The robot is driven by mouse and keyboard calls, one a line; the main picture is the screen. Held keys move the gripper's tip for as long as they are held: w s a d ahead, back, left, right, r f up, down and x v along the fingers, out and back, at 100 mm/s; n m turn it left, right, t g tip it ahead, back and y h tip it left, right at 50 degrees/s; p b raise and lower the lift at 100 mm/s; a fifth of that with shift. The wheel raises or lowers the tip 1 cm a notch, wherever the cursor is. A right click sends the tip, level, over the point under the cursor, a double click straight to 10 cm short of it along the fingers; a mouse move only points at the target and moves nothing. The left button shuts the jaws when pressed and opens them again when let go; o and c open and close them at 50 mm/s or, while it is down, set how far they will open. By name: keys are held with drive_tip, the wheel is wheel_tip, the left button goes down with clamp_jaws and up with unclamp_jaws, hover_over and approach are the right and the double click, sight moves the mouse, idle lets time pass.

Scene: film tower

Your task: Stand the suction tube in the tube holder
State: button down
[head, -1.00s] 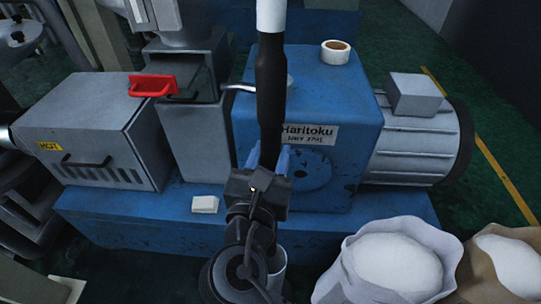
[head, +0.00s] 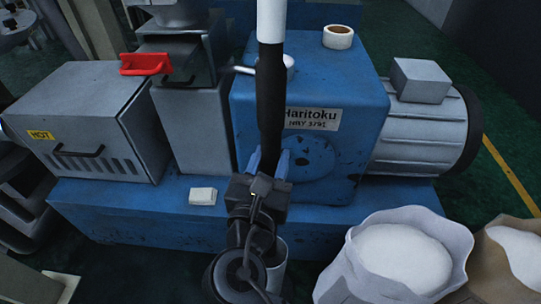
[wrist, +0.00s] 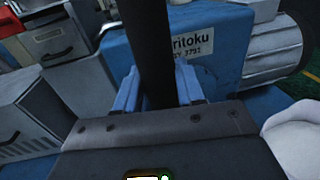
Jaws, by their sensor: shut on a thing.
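The suction tube (head: 271,95) is upright in the head view, with a white upper part and a black sleeve below. Its top runs out of the picture. My gripper (head: 268,165) is shut on the black sleeve, with blue fingers on either side. The wrist view shows the black sleeve (wrist: 152,50) between the blue fingers (wrist: 158,95). The tube's lower end is hidden behind my gripper. A pale cylinder (head: 279,268), likely the tube holder, stands low behind my wrist and is partly hidden. I cannot tell how the tube's lower end sits relative to it.
A blue machine (head: 350,150) with a grey motor (head: 420,130) stands behind the tube. A grey box marked HOT (head: 85,115) is at left. A tape roll (head: 338,36) lies on top. An open white sack (head: 400,255) stands at front right, beside a brown one (head: 515,250).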

wheel_tip(320, 180, down, 23)
drive_tip(key=b, duration=1.3)
idle(1.3)
drive_tip(key=shift+r, duration=0.1)
drive_tip(key=c, duration=0.6)
unclamp_jaws()
drive_tip(key=shift+b, duration=0.3)
drive_tip(key=s+a+p, duration=0.1)
drive_tip(key=s, duration=0.6)
drive_tip(key=shift+s+a+p, duration=0.25)
drive_tip(key=shift+s+p, duration=0.05)
drive_tip(key=shift+s, duration=0.05)
